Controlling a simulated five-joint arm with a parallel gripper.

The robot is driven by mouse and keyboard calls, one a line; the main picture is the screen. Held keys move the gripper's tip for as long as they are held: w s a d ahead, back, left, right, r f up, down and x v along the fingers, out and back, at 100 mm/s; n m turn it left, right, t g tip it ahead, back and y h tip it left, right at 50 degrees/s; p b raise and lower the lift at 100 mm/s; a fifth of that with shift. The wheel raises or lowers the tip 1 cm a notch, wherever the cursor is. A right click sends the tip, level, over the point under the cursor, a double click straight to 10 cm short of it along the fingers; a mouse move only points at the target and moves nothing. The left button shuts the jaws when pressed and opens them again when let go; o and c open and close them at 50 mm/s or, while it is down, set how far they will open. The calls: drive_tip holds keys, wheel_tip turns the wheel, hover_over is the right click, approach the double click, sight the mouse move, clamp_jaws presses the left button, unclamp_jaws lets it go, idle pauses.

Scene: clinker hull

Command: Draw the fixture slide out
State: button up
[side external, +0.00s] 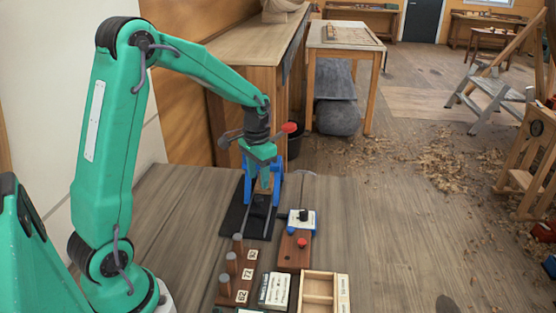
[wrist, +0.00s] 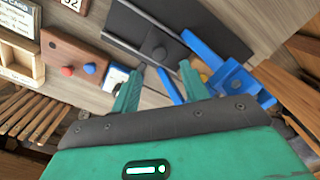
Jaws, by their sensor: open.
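My gripper (side external: 264,184) is over the far part of a black base plate (side external: 237,221) on the bench. Its two green fingers are apart in the wrist view (wrist: 163,66), with nothing gripped between them. A blue fixture (wrist: 231,82) is beside the right finger, at the end of the black plate. Blue parts also show behind the fingers in the side view.
A blue-and-white block with a black knob (side external: 302,217) stands right of the plate. A brown board with a red button (side external: 302,243), a wooden peg board (side external: 236,279) and an open wooden tray (side external: 322,284) are nearer. The bench at right is clear.

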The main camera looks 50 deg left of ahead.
sight(259, 197)
drive_tip(key=shift+f, duration=3.25)
clamp_jaws()
